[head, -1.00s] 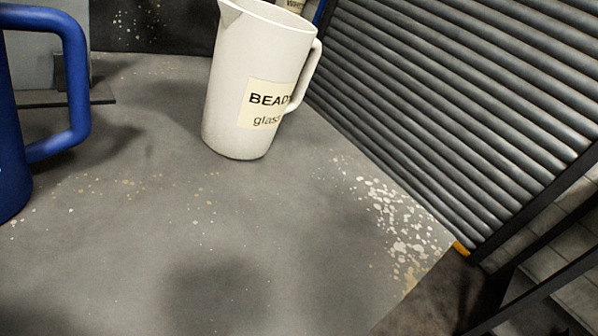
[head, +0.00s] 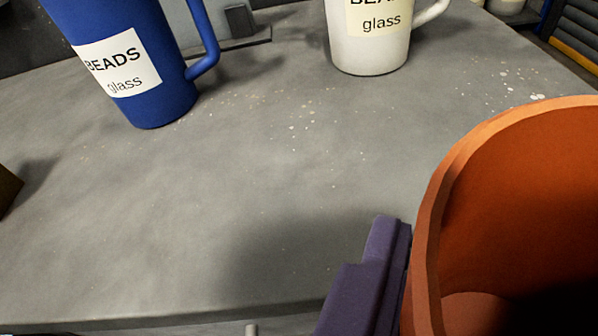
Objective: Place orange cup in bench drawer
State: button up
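The orange cup (head: 520,200) fills the lower right of the head view, close to the camera, and I look into its open mouth. One purple finger of my gripper (head: 375,275) lies against the left outside of its wall. The other finger is hidden. The cup appears held above the bench (head: 200,250), near its front edge; its base is hidden. The bench drawer is not clearly in view. A small pale piece (head: 251,329) shows below the bench's front edge; I cannot tell whether it is a handle.
A blue jug (head: 170,95) labelled "BEADS glass" stands at the back left. A white jug (head: 370,55) with a similar label stands at the back centre. A brown object (head: 8,190) shows at the left edge. The middle of the bench top is clear.

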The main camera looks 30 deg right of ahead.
jog(key=w+b, duration=0.2)
jog(key=b, duration=0.2)
jog(key=w+f+b, duration=0.1)
jog(key=w+b, duration=0.2)
jog(key=b, duration=0.1)
jog(key=w+f+b, duration=0.1)
jog(key=w+b, duration=0.2)
jog(key=b, duration=0.1)
jog(key=shift+d, duration=0.2)
jog(key=b, duration=0.2)
send_over(271, 185)
jog(key=s, duration=0.2)
jog(key=shift+w+r, duration=0.25)
jog(key=shift+r, duration=0.05)
jog(key=f+b, duration=0.1)
jog(key=w+f, duration=0.1)
jog(key=shift+w+f+b, duration=0.3)
jog(key=shift+f+b, duration=0.05)
jog(key=shift+f, duration=0.35)
jog(key=shift+r, duration=0.1)
jog(key=o, duration=1.3)
jog(key=shift+c, duration=0.2)
jog(key=shift+f+b, duration=0.25)
jog(key=shift+b, duration=0.05)
